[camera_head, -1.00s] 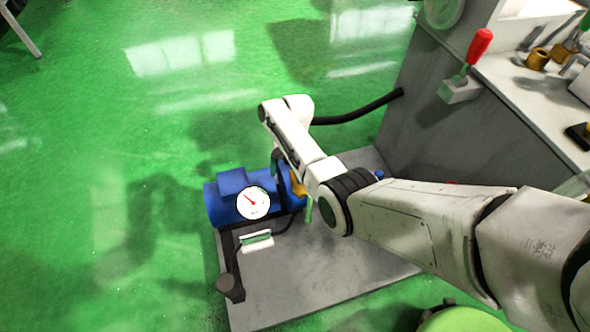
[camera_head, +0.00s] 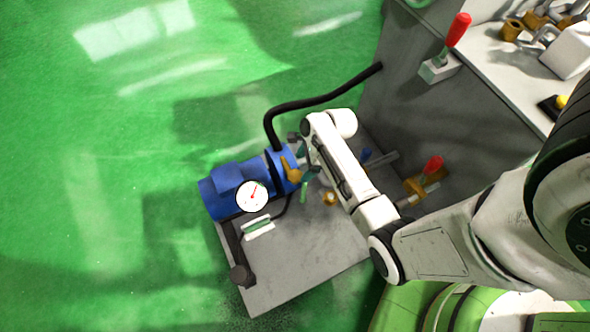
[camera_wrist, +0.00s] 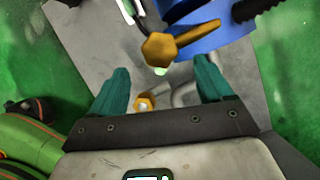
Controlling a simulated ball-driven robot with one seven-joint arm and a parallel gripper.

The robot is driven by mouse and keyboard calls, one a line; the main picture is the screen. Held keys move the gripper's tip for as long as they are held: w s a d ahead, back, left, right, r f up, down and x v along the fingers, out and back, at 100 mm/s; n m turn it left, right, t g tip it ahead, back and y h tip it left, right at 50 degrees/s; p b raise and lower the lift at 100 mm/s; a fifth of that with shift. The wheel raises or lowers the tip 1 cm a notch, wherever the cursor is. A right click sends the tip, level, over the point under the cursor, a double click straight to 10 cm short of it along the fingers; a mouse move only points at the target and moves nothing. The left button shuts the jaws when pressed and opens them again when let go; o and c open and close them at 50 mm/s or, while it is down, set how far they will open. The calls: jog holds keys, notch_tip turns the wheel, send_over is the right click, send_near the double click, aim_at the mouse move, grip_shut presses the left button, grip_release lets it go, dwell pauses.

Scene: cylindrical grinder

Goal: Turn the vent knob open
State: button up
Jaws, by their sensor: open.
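My gripper (camera_head: 307,180) reaches down beside a blue pump (camera_head: 226,189), and its teal fingers are spread with nothing between them. A brass fitting with a hex end (camera_wrist: 166,47) sticks out from the pump, just ahead of and between the fingertips in the wrist view. It also shows in the head view (camera_head: 290,169), left of the gripper, apart from it. A smaller round brass knob (camera_wrist: 146,103) sits lower, between the fingers in the wrist view; the head view shows a similar brass piece (camera_head: 330,198). I cannot tell which is the vent knob.
A white dial gauge (camera_head: 252,196) stands in front of the pump. A black hose (camera_head: 320,100) runs to the grey cabinet. A red-handled brass valve (camera_head: 432,168) is to the right.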

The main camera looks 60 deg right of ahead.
aim_at(296, 175)
jog(key=b+x, duration=0.2)
jog(key=x, duration=0.5)
jog(key=shift+f+b, duration=0.1)
jog(key=shift+b, duration=0.25)
jog(key=shift+c, duration=0.2)
jog(key=c, duration=1)
jog(key=shift+p, duration=0.35)
jog(key=shift+n+p, duration=0.3)
jog(key=o, duration=1)
jog(key=shift+o, duration=0.2)
